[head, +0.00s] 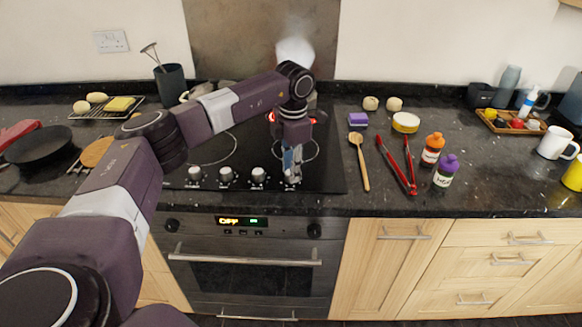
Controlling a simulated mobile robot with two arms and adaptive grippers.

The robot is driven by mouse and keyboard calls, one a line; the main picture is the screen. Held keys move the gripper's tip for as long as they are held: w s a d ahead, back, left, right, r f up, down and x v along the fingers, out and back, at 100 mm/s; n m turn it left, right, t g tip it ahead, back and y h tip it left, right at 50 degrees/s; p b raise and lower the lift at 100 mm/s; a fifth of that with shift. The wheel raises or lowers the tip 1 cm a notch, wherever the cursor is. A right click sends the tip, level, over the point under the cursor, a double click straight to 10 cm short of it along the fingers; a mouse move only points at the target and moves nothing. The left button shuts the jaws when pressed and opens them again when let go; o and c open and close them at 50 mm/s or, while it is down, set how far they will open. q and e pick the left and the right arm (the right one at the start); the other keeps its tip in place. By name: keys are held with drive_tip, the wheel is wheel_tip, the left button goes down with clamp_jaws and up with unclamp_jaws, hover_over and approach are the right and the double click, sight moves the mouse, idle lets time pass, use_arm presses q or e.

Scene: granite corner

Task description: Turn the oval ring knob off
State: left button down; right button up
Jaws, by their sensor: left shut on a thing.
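The black glass hob (334,172) has a row of silver knobs along its front edge. Three knobs show clearly: the left one (195,173), the middle one (226,174) and the right one (258,174). My left gripper (292,172) reaches down at the right end of this row and is shut on a knob there, which it mostly hides. A ring outline (308,150) lies just behind the gripper. A red glow (271,117) shows at the back right of the hob, partly behind my left arm. My right gripper is out of view.
Pale steam (295,50) rises behind my arm. A wooden spoon (360,160), red tongs (397,165), an orange bottle (432,150) and a purple-capped bottle (445,172) stand or lie to the right. The oven (245,275) is below the hob.

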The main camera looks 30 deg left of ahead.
use_arm(q)
drive_tip(key=n, duration=0.4)
drive_tip(key=shift+w+r+n+p, duration=0.1)
drive_tip(key=shift+n+p, duration=0.3)
drive_tip(key=n, duration=0.3)
drive_tip(key=shift+n+p, duration=0.3)
drive_tip(key=shift+p, duration=0.05)
drive_tip(key=n, duration=0.3)
drive_tip(key=shift+n+g+p, duration=0.3)
drive_tip(key=shift+p, duration=0.1)
drive_tip(key=n+p, duration=0.1)
drive_tip(key=n, duration=0.2)
drive_tip(key=shift+a+n, duration=0.1)
drive_tip(key=shift+n, duration=0.2)
drive_tip(key=n+p, duration=0.2)
drive_tip(key=n, duration=0.4)
drive_tip(key=shift+r+h, duration=0.15)
drive_tip(key=shift+h, duration=0.15)
drive_tip(key=n+p, duration=0.3)
drive_tip(key=n, duration=0.3)
drive_tip(key=shift+a+n, duration=0.15)
drive_tip(key=shift+n, duration=0.25)
drive_tip(key=c, duration=1.6)
unclamp_jaws()
drive_tip(key=shift+f, duration=0.2)
